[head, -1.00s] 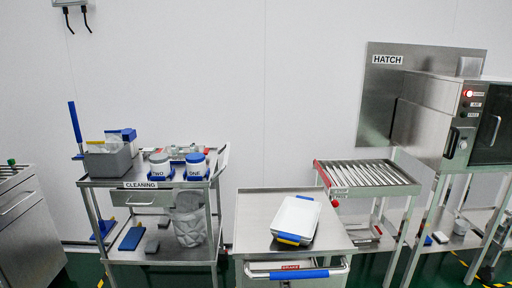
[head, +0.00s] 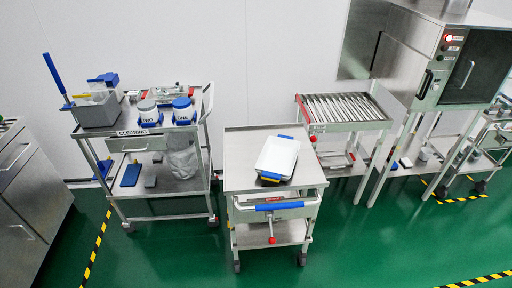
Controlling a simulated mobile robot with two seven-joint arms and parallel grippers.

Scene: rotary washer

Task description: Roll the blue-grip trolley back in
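The blue-grip trolley (head: 239,179) stands in the middle of the head view, on castors on the green floor. Its push handle with a blue grip (head: 270,207) faces me. A white tray (head: 278,156) with blue and yellow parts at its ends lies on its top. Below the handle a small red knob hangs above the lower shelf (head: 262,236). The trolley is between the cleaning cart and the roller table. Neither of my grippers shows in the head view.
The cleaning cart (head: 152,130) is close on the left. The roller table (head: 345,126) and the steel machine (head: 435,70) stand on the right. A steel cabinet (head: 25,185) is at far left. Green floor (head: 370,255) in front is free, with yellow-black tape.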

